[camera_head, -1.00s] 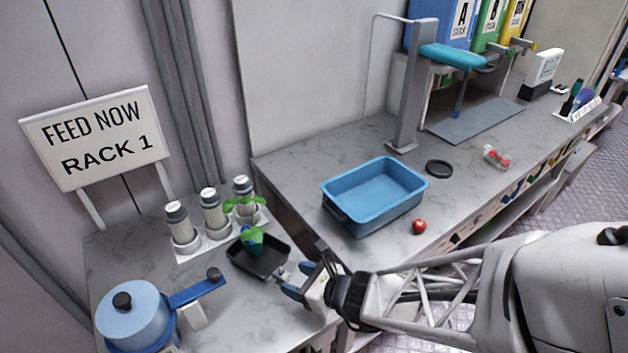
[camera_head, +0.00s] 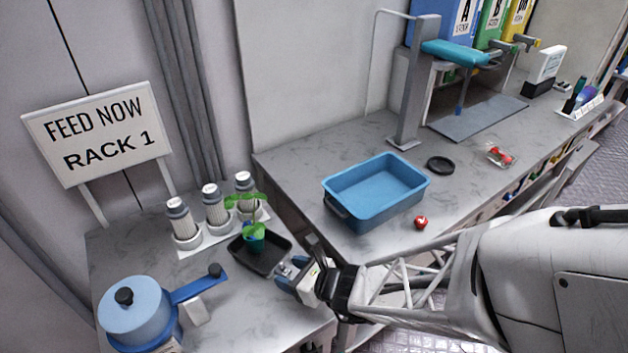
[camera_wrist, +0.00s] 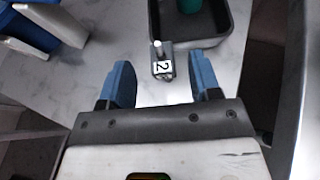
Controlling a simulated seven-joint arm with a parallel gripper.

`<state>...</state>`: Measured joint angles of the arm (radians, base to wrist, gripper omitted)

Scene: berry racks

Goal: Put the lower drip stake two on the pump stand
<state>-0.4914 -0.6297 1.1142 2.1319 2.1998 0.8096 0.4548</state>
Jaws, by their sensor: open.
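The drip stake (camera_wrist: 162,70) is a small grey piece with a white label reading 2. In the wrist view it is at the edge of the dark tray (camera_wrist: 217,60), ahead of and between my fingertips. My gripper (camera_wrist: 162,82) is open with nothing held, one blue finger on each side. In the head view my gripper (camera_head: 287,272) is at the right front corner of the dark tray (camera_head: 279,266), and its fingers largely hide the stake. I cannot tell for sure which item is the pump stand.
A green plant in a blue pot (camera_head: 254,240) stands in the tray. Several white-capped canisters (camera_head: 215,207) stand behind it. A blue lidded pot with a handle (camera_head: 137,312) stands at front left. A blue bin (camera_head: 375,190) and a red berry (camera_head: 420,222) are on the right counter.

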